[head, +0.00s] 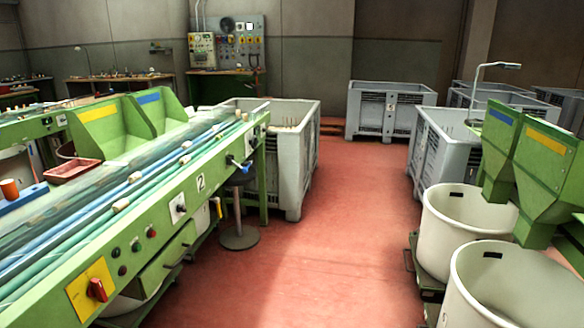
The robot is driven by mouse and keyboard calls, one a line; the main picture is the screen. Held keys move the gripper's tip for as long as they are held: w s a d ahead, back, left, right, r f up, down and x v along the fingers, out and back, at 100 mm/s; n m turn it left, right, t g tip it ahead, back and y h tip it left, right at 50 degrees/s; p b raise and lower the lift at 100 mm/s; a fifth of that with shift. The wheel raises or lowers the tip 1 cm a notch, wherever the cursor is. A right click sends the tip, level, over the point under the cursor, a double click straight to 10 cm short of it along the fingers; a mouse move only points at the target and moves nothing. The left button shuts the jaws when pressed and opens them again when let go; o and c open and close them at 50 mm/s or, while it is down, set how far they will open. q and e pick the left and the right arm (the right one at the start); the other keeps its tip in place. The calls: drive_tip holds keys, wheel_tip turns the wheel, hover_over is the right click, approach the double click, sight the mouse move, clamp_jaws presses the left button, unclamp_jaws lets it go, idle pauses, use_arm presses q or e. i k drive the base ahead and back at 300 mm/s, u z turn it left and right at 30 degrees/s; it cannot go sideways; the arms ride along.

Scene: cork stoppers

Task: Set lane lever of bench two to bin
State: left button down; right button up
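Bench two is the long green sorting bench (150,235) at the left, with a white "2" plate (200,183) on its side. Near its far end a small lever with a blue grip (242,167) sticks out from the side; it looks like the lane lever. Its exact setting is too small to read. Pale cork stoppers (135,177) lie along the blue and green lanes on top. A grey bin (295,165) with stoppers inside stands behind the far end. Neither of my grippers is in view.
A red rotary switch (96,289) and a black knob (180,208) are on the bench side. A stool (240,238) stands below the lever. White tubs (460,225) and green chutes (545,165) line the right. The red floor (340,235) between is clear.

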sight(243, 170)
drive_tip(key=z, duration=0.05)
drive_tip(key=i, duration=2.5)
drive_tip(key=z, duration=0.1)
